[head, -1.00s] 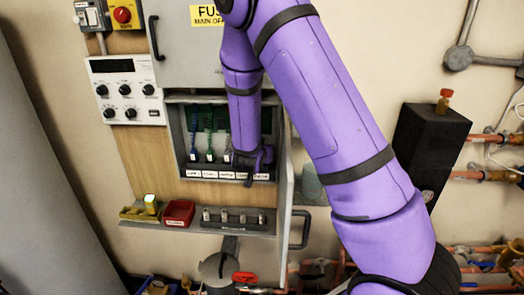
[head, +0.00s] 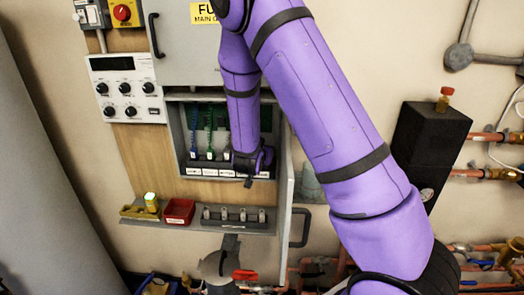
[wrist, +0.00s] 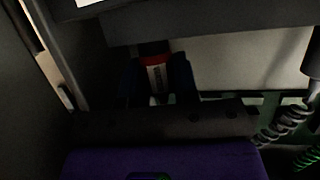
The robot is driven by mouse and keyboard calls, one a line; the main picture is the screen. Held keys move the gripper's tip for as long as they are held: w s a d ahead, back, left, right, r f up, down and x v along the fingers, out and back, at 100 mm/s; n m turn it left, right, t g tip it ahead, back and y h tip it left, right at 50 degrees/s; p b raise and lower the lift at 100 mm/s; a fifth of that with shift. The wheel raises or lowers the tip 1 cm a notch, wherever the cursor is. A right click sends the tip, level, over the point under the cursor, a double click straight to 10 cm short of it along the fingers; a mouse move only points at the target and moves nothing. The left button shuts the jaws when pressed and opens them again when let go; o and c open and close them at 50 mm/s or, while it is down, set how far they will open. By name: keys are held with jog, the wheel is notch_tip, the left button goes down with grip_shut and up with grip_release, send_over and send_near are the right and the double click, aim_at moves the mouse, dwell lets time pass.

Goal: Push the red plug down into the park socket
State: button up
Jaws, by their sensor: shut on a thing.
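The red plug (wrist: 154,60) shows in the wrist view as a red top band above a pale label, between the two dark fingers of my gripper (wrist: 157,85). My gripper is shut on it. In the head view my gripper (head: 247,165) is inside the open cabinet, low at its right side, close above the row of labels. My wrist hides the plug there. The park socket cannot be made out in either view, so I cannot tell how deep the plug sits.
A blue-corded plug (head: 194,154) and a green-corded plug (head: 210,154) stand left of my gripper in the cabinet (head: 177,133). The open door (head: 287,195) is close on the right. A shelf below holds a red bin (head: 179,211) and a yellow device (head: 151,203).

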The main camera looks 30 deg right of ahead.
jog(key=shift+f, duration=0.35)
jog(key=o, duration=1)
jog(key=v, duration=1)
jog(key=shift+s+a, duration=0.25)
jog(key=shift+s, duration=0.05)
jog(key=shift+r, duration=0.15)
